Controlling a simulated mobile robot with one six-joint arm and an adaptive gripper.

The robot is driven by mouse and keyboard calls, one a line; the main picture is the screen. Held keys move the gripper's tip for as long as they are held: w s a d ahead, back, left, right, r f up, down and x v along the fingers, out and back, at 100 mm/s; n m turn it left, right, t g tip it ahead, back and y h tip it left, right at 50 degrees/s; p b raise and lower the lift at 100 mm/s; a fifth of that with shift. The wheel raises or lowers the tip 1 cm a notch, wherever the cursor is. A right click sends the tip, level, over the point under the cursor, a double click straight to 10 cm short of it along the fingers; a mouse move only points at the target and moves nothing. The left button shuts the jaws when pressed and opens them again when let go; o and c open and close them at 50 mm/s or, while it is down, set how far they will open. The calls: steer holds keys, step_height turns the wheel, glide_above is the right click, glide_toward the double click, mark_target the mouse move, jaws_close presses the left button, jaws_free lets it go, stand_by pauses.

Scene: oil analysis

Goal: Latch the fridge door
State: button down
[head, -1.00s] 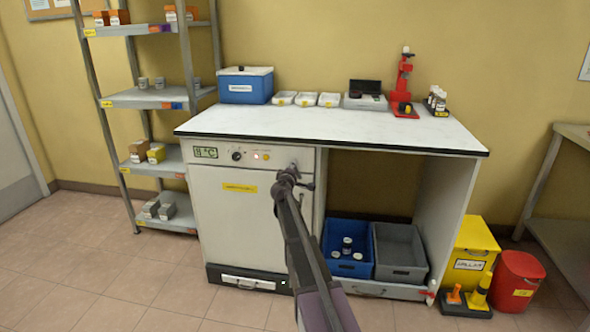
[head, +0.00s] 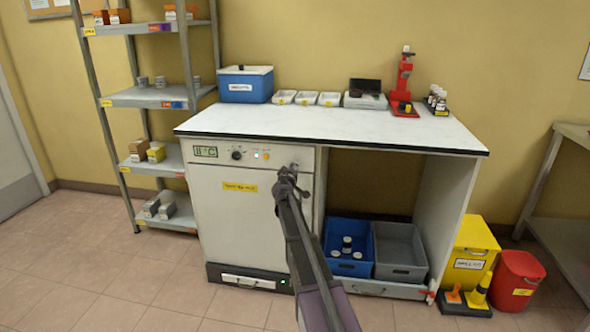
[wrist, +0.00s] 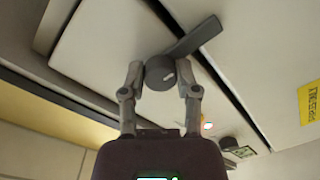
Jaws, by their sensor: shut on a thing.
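The fridge (head: 235,215) stands under the left part of the white worktop. Its white door shows a yellow label in the head view and fills the right of the wrist view (wrist: 265,60). The door looks flush with the front. A dark grey latch (wrist: 160,72) has a round hub and a lever slanting to the upper right in the wrist view. My gripper (wrist: 163,80) is shut on the latch hub, one finger on each side. In the head view my gripper (head: 289,174) hides most of the latch, at the door's upper right.
The worktop (head: 320,130) overhangs the fridge. Right of it, a blue crate (head: 330,263) and a grey crate (head: 400,275) sit in the open bay. A metal shelf (head: 150,97) stands at the left. The floor in front is clear.

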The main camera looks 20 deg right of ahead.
steer(key=shift+a, duration=0.1)
steer(key=shift+c, duration=1.8)
jaws_free()
